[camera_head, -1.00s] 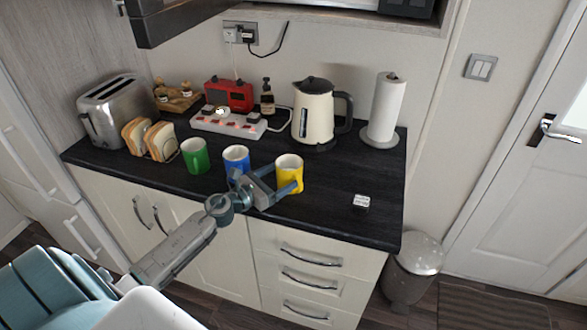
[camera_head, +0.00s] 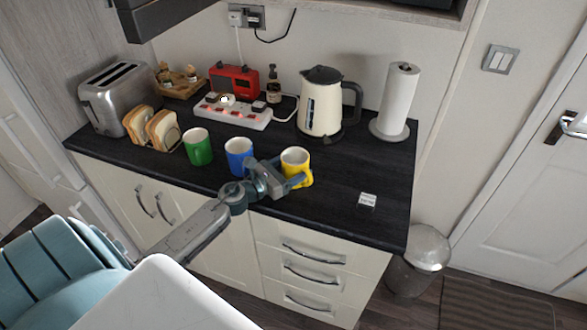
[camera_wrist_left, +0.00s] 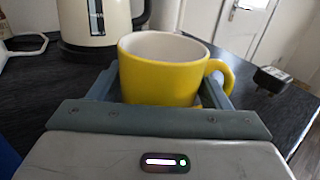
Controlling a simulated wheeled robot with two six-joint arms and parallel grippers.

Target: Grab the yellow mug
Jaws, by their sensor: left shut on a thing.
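The yellow mug (camera_head: 294,160) stands upright near the front edge of the dark counter, to the right of the blue mug. My left gripper (camera_head: 287,174) reaches it from the front left, with its fingers around the mug body. In the left wrist view the yellow mug (camera_wrist_left: 165,80) sits between the two fingers (camera_wrist_left: 165,95), its handle to the right. The left gripper is shut on the mug. The lower part of the mug is hidden behind the gripper. My right gripper is not in view.
A blue mug (camera_head: 238,155) stands close to the left of my gripper, and a green mug (camera_head: 198,148) farther left. A cream kettle (camera_head: 321,104) and paper towel roll (camera_head: 396,100) stand behind. A small dark-and-white plug (camera_head: 367,200) lies to the right. The counter right of the mug is mostly clear.

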